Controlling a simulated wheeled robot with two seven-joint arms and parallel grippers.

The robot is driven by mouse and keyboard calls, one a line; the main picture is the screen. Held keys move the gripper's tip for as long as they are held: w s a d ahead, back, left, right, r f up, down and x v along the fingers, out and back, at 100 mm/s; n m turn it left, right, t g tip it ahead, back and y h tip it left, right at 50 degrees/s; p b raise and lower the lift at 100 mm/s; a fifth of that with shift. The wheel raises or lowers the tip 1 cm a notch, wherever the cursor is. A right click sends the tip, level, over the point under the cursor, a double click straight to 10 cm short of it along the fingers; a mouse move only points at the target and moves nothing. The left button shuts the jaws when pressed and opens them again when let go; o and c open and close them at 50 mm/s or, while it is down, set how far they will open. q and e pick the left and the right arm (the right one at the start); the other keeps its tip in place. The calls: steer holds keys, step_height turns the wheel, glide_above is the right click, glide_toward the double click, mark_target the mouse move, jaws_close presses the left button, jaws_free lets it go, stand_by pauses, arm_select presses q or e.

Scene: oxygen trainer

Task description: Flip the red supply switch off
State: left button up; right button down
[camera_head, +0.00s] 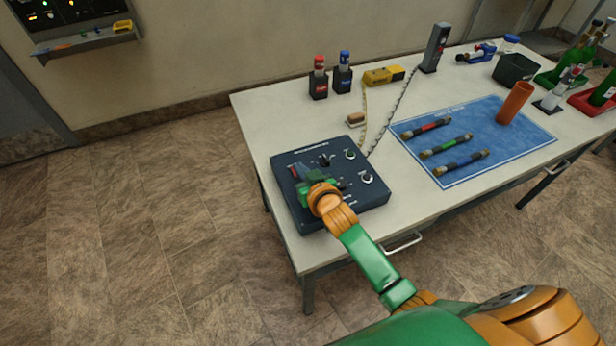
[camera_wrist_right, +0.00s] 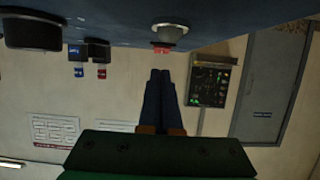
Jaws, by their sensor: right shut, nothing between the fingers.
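The dark blue switch panel (camera_head: 345,198) lies on the near left part of the table. My right gripper (camera_head: 299,178) is over its left half, and the hand hides part of the panel face. In the right wrist view, which looks upside down, the panel (camera_wrist_right: 235,10) runs along the top. The red switch (camera_wrist_right: 162,49) shows there by a round metal base (camera_wrist_right: 170,34). My right gripper's fingers (camera_wrist_right: 160,73) are together and empty, their tips pointing at the red switch with a small apparent gap. I cannot tell exactly whether they touch. My left gripper is out of view.
The panel also has round knobs (camera_head: 366,178). A red-topped (camera_head: 318,78) and a blue-topped holder (camera_head: 343,73) stand behind it. A blue mat (camera_head: 500,146) with several tubes is to the right.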

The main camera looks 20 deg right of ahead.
step_height(320, 180, up, 3)
steer(key=shift+r+p, duration=0.15)
steer(key=shift+p, duration=0.95)
steer(key=s, duration=0.9)
steer(key=shift+s+d+r+b, duration=0.1)
steer(key=shift+r+b, duration=0.2)
steer(key=shift+b, duration=0.05)
steer(key=shift+s+r, duration=0.1)
steer(key=shift+s, duration=0.45)
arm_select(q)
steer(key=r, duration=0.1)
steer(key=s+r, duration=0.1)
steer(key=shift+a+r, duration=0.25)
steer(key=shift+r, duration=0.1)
arm_select(e)
steer(key=shift+s+r, duration=0.15)
steer(key=shift+s, duration=0.05)
